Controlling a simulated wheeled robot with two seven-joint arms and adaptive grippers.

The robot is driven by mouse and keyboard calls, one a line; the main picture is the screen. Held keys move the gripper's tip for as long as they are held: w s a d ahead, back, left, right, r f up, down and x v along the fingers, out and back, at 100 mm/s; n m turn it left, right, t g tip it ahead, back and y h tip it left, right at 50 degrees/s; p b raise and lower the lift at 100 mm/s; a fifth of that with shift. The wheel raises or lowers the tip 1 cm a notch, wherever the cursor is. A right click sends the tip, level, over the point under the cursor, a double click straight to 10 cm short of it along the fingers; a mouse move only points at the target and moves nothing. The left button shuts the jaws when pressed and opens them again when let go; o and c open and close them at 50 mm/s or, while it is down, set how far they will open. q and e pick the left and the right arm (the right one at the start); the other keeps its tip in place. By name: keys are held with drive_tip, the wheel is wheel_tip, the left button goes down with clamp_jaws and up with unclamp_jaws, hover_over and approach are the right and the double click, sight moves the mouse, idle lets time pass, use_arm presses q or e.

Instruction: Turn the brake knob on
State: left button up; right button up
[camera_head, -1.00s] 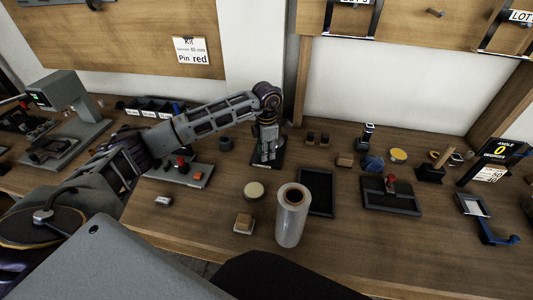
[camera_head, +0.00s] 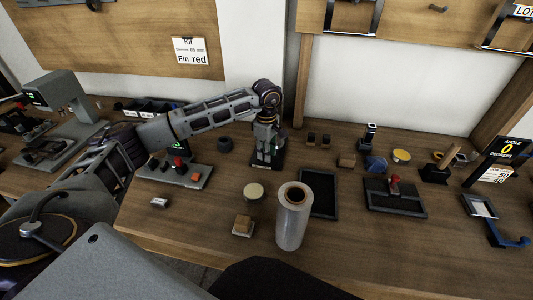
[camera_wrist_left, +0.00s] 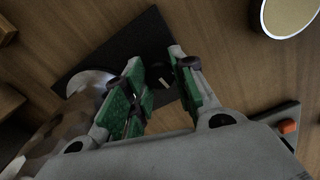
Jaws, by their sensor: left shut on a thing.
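The brake knob (camera_wrist_left: 158,73) is a small dark knob with a white mark, on a black plate (camera_wrist_left: 118,48) lying on the wooden bench. In the left wrist view it sits between the green-padded fingers of my left gripper (camera_wrist_left: 158,88), which is shut on it. In the head view my left gripper (camera_head: 265,157) reaches down over the black base (camera_head: 278,162) near the middle of the bench. The knob is hidden behind the fingers there. A silver rounded part (camera_wrist_left: 88,80) stands beside the left finger on the plate. My right gripper is not in view.
A clear film roll (camera_head: 292,222) stands at the front, beside a black tray (camera_head: 318,190). A round pale-topped tin (camera_head: 253,191) and a wooden block (camera_head: 243,223) lie in front of my gripper. A grey panel with red and orange buttons (camera_head: 202,183) is to the left.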

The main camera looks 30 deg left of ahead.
use_arm(q)
drive_tip(key=shift+m, duration=0.8)
drive_tip(key=shift+r, duration=0.1)
drive_tip(key=o, duration=1)
drive_tip(key=shift+o, duration=0.2)
drive_tip(key=shift+r, duration=0.55)
wheel_tip(320, 180, up, 11)
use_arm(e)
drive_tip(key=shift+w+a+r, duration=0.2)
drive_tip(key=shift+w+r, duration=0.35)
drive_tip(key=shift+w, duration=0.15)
use_arm(q)
drive_tip(key=shift+f, duration=0.1)
